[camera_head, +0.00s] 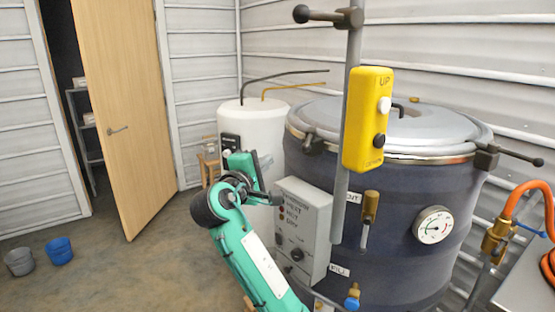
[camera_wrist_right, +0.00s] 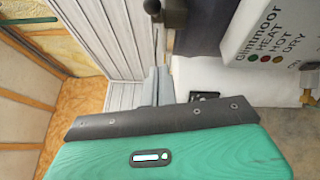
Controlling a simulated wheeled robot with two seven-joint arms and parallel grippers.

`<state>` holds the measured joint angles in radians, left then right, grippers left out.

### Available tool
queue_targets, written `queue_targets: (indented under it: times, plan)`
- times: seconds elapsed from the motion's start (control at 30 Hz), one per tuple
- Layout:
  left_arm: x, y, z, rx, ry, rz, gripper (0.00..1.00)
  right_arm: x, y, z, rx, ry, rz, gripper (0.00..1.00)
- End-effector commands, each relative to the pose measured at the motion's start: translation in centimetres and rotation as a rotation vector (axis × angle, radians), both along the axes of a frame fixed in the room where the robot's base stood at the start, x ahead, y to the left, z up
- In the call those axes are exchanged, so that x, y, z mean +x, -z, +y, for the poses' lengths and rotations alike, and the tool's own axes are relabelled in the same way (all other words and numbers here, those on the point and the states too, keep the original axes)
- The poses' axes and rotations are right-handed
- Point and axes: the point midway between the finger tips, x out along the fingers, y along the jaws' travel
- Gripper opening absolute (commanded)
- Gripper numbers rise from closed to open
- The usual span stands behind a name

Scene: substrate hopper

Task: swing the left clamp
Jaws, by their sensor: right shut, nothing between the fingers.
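The left clamp (camera_head: 310,143) is a dark fitting on the left rim of the big dark-blue vessel (camera_head: 390,230), below its grey lid (camera_head: 400,125). My right gripper (camera_head: 266,161) is to the left of the clamp, in front of the white tank, apart from it in the head view. In the right wrist view its grey fingers (camera_wrist_right: 156,86) are shut with nothing between them. A dark knob-like part (camera_wrist_right: 174,14), probably of the clamp, shows just beyond the fingertips; I cannot tell whether they touch. My left gripper is not in view.
A grey control box (camera_head: 304,228) stands right of my right wrist. A yellow pendant (camera_head: 368,119) hangs on a pole before the vessel. A second clamp (camera_head: 487,158) with a handle sits on the right rim. Two buckets (camera_head: 59,251) stand on open floor at left.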

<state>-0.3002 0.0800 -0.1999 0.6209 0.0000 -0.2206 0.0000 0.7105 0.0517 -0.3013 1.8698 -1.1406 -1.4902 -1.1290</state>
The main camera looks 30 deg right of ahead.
Motion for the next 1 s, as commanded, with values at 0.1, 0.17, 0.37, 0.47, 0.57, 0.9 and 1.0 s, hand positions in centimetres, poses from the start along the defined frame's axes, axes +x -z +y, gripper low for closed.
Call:
queue_targets:
  times: [0.1, 0.17, 0.37, 0.47, 0.57, 0.9, 1.0]
  plan:
    - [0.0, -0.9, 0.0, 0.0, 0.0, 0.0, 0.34, 1.2, -0.4, -1.9, -0.003, 0.003, 0.003, 0.0]
    - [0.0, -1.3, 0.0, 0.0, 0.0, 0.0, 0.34, 1.9, -0.5, -3.0, -0.003, 0.004, 0.003, 0.0]
    - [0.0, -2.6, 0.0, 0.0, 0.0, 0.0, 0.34, 4.4, -0.8, -6.5, -0.002, 0.003, 0.002, 0.0]
    - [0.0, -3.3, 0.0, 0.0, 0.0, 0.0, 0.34, 4.6, -0.9, -8.0, -0.001, 0.001, 0.001, 0.0]
    - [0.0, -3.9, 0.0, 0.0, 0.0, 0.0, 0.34, 3.5, -1.1, -9.0, -0.001, -0.001, 0.0, 0.0]
    - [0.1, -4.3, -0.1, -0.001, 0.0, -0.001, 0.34, 2.4, -1.1, -10.2, 0.001, -0.002, 0.001, 0.0]
    - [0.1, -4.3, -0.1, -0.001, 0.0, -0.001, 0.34, 2.4, -1.1, -10.2, 0.001, -0.002, 0.001, 0.0]
